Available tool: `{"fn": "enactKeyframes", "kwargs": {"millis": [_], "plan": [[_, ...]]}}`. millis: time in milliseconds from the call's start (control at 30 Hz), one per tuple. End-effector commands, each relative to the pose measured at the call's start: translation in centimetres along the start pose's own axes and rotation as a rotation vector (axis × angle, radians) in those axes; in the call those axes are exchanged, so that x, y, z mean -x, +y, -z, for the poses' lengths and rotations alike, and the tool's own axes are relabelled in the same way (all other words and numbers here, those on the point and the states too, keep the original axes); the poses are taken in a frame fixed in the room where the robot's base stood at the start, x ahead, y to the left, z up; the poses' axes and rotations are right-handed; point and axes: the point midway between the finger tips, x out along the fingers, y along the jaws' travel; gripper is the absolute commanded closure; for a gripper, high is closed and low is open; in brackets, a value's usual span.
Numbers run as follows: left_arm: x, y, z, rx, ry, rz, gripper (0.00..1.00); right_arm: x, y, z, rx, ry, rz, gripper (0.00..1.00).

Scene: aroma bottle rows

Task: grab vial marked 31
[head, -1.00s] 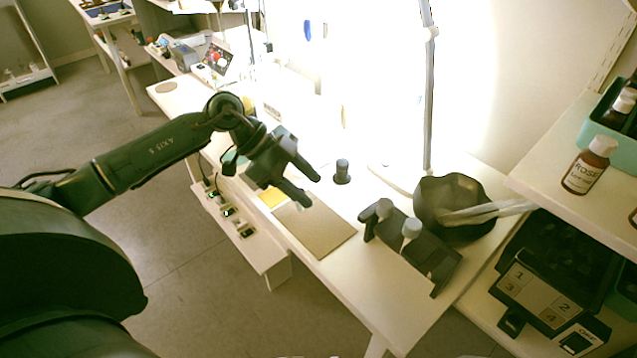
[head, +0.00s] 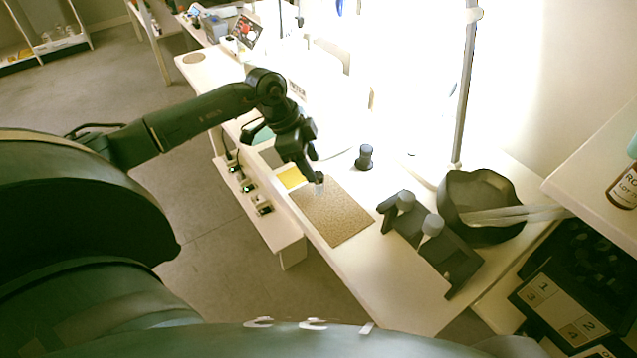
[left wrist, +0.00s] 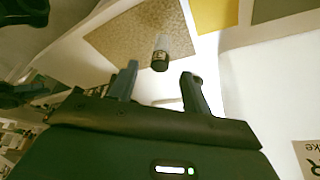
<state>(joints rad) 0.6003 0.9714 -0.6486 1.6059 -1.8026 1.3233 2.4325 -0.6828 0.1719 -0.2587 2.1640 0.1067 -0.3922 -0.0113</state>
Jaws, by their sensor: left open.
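A small clear vial with a dark end (left wrist: 161,52) shows by the cork mat (left wrist: 118,35) in the left wrist view; its marking is too small to read. In the head view the vial (head: 319,188) is at the far edge of the mat (head: 338,217), close under my left gripper (head: 312,168). My left gripper (left wrist: 158,76) is open, and the vial lies in line with the gap between its fingers, beyond the tips. I see nothing held between the fingers. My right gripper is not in view.
A yellow pad (head: 291,178) lies beside the mat. A small dark bottle (head: 365,158), a dark stand with grey-topped pieces (head: 455,262) and a dark bowl with a pale pestle (head: 458,190) stand to the right. A shelf with a brown bottle (head: 625,190) is at the far right.

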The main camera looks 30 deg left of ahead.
Motion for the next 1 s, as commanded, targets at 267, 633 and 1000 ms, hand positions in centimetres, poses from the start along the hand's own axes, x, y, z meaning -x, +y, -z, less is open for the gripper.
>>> {"fn": "enactKeyframes", "kwargs": {"millis": [267, 633, 1000], "plan": [[-4.0, 0.1, 0.1, -0.001, 0.001, -0.003, 0.51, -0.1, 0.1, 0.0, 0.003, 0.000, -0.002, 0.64], [-4.1, 0.1, 0.1, -0.002, 0.001, -0.001, 0.64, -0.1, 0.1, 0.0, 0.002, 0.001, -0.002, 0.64], [-4.0, 0.1, 0.1, -0.002, 0.001, -0.001, 0.94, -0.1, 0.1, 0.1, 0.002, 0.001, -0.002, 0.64]]}}
